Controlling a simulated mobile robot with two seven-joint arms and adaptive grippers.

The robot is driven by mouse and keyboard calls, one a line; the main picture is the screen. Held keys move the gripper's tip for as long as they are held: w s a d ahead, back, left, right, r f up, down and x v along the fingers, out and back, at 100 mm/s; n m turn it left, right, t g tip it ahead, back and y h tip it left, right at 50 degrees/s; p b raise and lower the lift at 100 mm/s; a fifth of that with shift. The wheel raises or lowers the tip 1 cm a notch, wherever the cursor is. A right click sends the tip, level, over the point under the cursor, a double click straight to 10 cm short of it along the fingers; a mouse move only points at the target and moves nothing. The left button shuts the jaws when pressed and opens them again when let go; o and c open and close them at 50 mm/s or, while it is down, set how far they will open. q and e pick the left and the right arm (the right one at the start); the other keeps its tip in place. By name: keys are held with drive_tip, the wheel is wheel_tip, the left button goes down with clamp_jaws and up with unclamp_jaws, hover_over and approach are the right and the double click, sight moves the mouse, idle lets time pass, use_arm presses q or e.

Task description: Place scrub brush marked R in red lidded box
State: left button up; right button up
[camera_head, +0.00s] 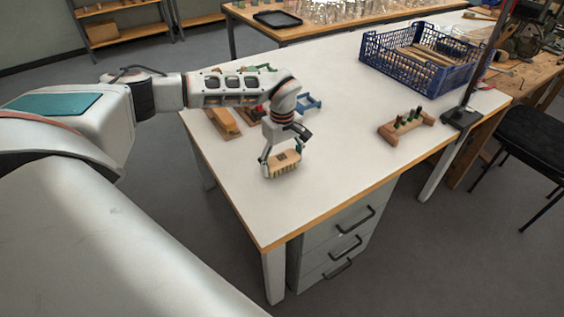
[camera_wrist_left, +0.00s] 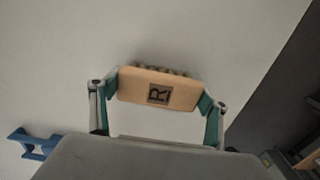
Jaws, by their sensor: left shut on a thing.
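The scrub brush (camera_head: 283,167) has a pale wooden block with a dark square mark, which reads R in the left wrist view (camera_wrist_left: 160,93). My left gripper (camera_head: 281,157) is shut on the brush, its fingers at the two ends of the block. The brush is over the near part of the white table, with bristles along one long side. Whether it touches the table, I cannot tell. A small red thing (camera_head: 260,107) shows behind my left arm, mostly hidden. I cannot tell if it is the red lidded box. My right gripper is out of view.
A blue holder (camera_head: 310,103) stands behind the gripper and also shows in the wrist view (camera_wrist_left: 35,143). A wooden peg block (camera_head: 405,126) and a blue crate (camera_head: 370,51) stand to the right. The table's front is clear.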

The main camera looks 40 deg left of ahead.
use_arm(q)
drive_tip(key=shift+f, duration=0.15)
drive_tip(key=o, duration=1.1)
drive_tip(key=shift+c, duration=0.2)
